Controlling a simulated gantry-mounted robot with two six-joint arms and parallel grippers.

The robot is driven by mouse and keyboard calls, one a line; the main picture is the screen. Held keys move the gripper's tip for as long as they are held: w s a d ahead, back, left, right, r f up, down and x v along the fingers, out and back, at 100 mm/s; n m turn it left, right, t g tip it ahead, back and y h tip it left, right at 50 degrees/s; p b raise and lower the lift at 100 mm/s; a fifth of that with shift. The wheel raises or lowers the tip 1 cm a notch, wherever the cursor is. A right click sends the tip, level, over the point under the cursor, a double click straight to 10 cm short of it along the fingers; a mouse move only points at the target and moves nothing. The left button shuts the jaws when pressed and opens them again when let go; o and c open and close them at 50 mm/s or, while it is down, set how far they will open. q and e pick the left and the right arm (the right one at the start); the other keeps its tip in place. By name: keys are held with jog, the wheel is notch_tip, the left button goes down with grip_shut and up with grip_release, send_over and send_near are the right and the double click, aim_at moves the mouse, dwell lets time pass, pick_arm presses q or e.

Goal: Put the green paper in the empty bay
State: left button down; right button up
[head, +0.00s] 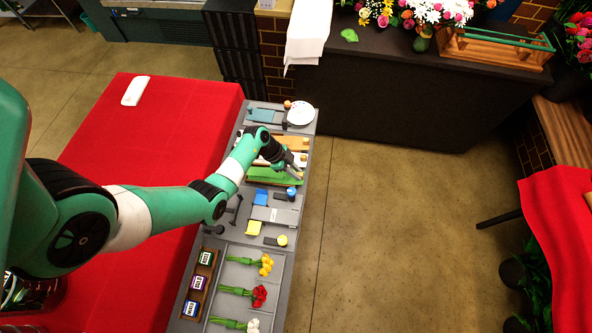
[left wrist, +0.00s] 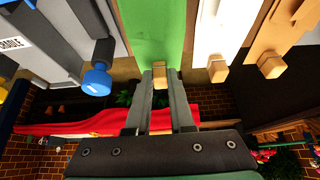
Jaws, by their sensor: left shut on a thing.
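The green paper (head: 272,176) lies at the middle of the long grey station, largely clear of my arm. In the left wrist view the green paper (left wrist: 153,28) runs up from a small wooden knob at its near end. My left gripper (head: 299,173) is at the paper's right end. In the wrist view the left gripper (left wrist: 160,82) has its fingers on both sides of that knob, shut on it. I cannot make out which bay is empty; my forearm hides part of the station. My right gripper is not in view.
White paper (left wrist: 214,30) and tan paper (left wrist: 270,38) lie beside the green one. A blue-capped piece (left wrist: 97,80) is on its other side. A white plate (head: 301,113), yellow flowers (head: 266,265) and red flowers (head: 258,296) share the station. The red table (head: 150,130) is mostly bare.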

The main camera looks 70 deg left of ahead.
pick_arm(q)
jog(key=shift+c, duration=1.5)
grip_release()
jog(key=shift+r, duration=0.1)
notch_tip(320, 180, up, 7)
jog(key=p, duration=0.8)
jog(key=shift+p, duration=0.35)
